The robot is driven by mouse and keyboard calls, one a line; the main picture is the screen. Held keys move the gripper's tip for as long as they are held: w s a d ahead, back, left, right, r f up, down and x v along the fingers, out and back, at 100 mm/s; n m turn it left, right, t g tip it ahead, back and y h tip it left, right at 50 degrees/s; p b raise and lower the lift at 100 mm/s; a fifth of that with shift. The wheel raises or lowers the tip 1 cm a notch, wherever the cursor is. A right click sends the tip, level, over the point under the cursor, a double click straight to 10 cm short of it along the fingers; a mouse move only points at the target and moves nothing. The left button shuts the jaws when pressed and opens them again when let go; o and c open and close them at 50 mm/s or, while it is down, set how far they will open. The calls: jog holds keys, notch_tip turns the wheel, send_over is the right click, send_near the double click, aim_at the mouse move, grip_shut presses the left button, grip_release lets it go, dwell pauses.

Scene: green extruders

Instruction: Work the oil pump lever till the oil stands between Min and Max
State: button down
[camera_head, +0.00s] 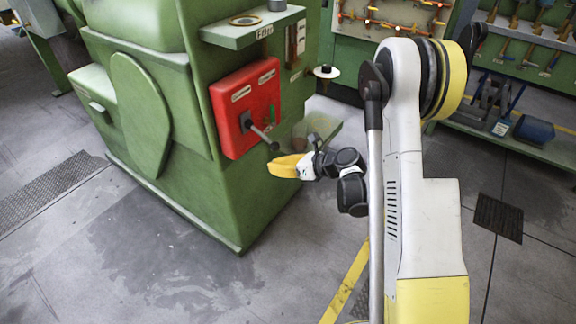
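A green machine (255,195) stands at left centre with a red panel (238,90) on its front. A grey lever with a dark knob (262,136) sticks out from a dark switch on this panel. I cannot tell whether it is the oil pump lever. My gripper (283,167), with yellow fingers, is just below the knob in the picture; contact cannot be judged. Whether its fingers are apart is unclear.
A green shelf (234,36) with a label juts out above the red panel. A white disc with a dark centre (326,72) is at the machine's right side. A tool rack (540,40) and a low bench (505,145) stand behind. The front floor is clear.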

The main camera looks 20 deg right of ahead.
aim_at(263, 136)
jog(key=shift+w+d+r, duration=0.1)
jog(key=shift+w+r, duration=0.05)
jog(key=shift+r, duration=0.65)
jog(key=shift+w+r, duration=0.15)
jog(key=shift+r, duration=0.65)
